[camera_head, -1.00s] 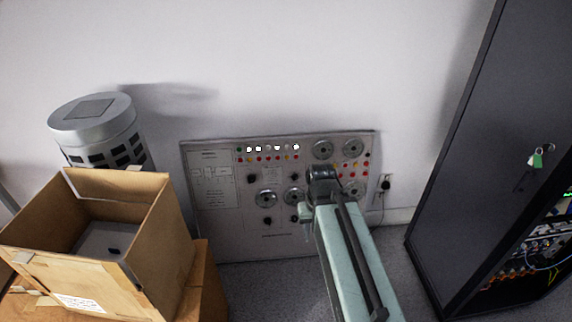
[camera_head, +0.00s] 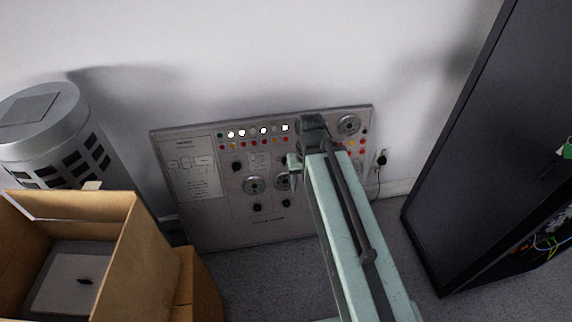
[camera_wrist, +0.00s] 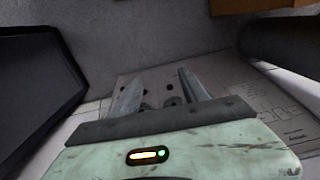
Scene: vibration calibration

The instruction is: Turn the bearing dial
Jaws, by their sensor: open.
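A grey control panel (camera_head: 215,232) leans against the wall, with round dials and small black knobs. One round dial (camera_head: 254,185) shows at its lower middle, another (camera_head: 349,125) at its upper right. Which one is the bearing dial I cannot tell. A further dial (camera_head: 282,182) is partly covered by my arm. In the wrist view my gripper (camera_wrist: 157,82) is open, its two fingers apart with nothing between them, pointing toward the panel (camera_wrist: 270,95). Dark knobs show near and between the fingers. In the head view the fingers are mostly hidden by the arm.
An open cardboard box (camera_head: 120,235) and a grey slotted cylinder (camera_head: 50,130) stand at left. A dark cabinet (camera_head: 475,150) stands at right. A wall socket with a plug (camera_head: 380,162) is right of the panel.

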